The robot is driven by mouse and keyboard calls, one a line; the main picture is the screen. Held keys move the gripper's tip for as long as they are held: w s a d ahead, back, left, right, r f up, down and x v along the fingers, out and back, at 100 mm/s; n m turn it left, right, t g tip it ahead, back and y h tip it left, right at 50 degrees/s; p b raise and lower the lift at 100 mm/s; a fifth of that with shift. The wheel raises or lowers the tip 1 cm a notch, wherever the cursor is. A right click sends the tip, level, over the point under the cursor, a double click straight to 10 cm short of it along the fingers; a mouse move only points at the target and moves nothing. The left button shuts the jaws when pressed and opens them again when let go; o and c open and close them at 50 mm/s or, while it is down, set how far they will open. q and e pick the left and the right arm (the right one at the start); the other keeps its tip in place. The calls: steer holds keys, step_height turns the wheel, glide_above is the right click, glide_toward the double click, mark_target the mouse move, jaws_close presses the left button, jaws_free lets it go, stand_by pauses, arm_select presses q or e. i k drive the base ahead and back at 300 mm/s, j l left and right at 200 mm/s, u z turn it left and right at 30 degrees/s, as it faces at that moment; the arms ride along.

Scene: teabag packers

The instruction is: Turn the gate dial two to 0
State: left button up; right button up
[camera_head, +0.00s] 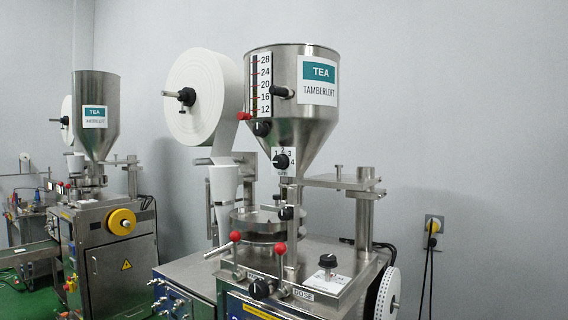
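A black dial knob (281,161) sits on a small white plate on the lower cone of the near steel hopper (300,110). The plate shows the numerals 1, 2, 3 and 4 around the knob. The writing under it is too small to read, and I cannot tell which number the knob points at. No label reading "gate two" is legible. Another black knob (262,128) sits below the 12-to-28 scale (261,85) on the hopper. Neither of my grippers is in view.
Levers with red balls (281,248) and black knobs (328,261) stand on the near machine's steel top (300,275). A white paper roll (205,95) is left of the hopper. A second tea machine (105,250) stands at left. A yellow wall socket (434,225) is at right.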

mark_target(282, 161)
steer(key=i+l+z, duration=0.2)
steer(key=z, duration=0.2)
steer(key=i+l+z, duration=0.1)
steer(key=i+z, duration=0.15)
steer(key=z, duration=0.15)
